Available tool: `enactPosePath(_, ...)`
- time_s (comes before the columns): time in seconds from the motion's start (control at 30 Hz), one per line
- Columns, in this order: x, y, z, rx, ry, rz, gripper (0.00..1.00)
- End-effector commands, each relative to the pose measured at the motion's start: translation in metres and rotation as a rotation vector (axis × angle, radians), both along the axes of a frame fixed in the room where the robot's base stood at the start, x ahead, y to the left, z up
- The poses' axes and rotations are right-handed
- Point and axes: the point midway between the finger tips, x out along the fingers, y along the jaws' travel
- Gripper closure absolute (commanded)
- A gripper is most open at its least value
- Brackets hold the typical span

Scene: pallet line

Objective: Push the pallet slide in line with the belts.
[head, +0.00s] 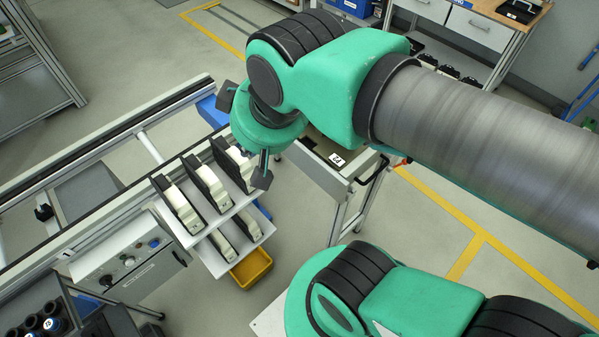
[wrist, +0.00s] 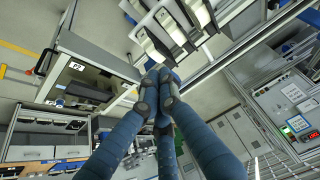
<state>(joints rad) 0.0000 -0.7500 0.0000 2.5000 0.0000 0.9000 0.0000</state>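What looks like the pallet slide is a grey frame (head: 352,180) on legs with a dark olive bed, a number label and a black handle at its outer corner. It is right of my wrist in the head view, and my arm hides part of it. It also shows at upper left in the wrist view (wrist: 105,66). The conveyor belts (head: 110,148) run diagonally at left. My arm hides where slide and belts meet, so I cannot tell their alignment. My gripper (wrist: 158,84) has its fingertips together with nothing visible between them.
A tilted rack (head: 212,226) holds several black-and-white parts in front of the belt. A yellow bin (head: 251,268) sits below it, and a control box (head: 130,260) is to its left. A workbench (head: 470,28) stands at the back. Open floor lies right of the slide.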

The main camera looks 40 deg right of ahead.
Motion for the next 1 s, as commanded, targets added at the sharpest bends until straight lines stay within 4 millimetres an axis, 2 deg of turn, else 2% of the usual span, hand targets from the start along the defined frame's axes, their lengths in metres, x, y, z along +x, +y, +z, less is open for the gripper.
enactPosePath(0.03,0.0,0.0,0.0,0.0,0.0,0.0,1.0)
enactPosePath(0.07,0.0,0.0,0.0,0.0,0.0,0.0,0.96)
enactPosePath(0.2,0.0,0.0,0.0,0.0,0.0,0.0,0.68)
enactPosePath(0.57,0.005,-0.009,-0.009,0.04,0.043,-0.081,0.67)
enactPosePath(1.0,0.019,-0.057,-0.059,0.271,0.25,-0.527,0.67)
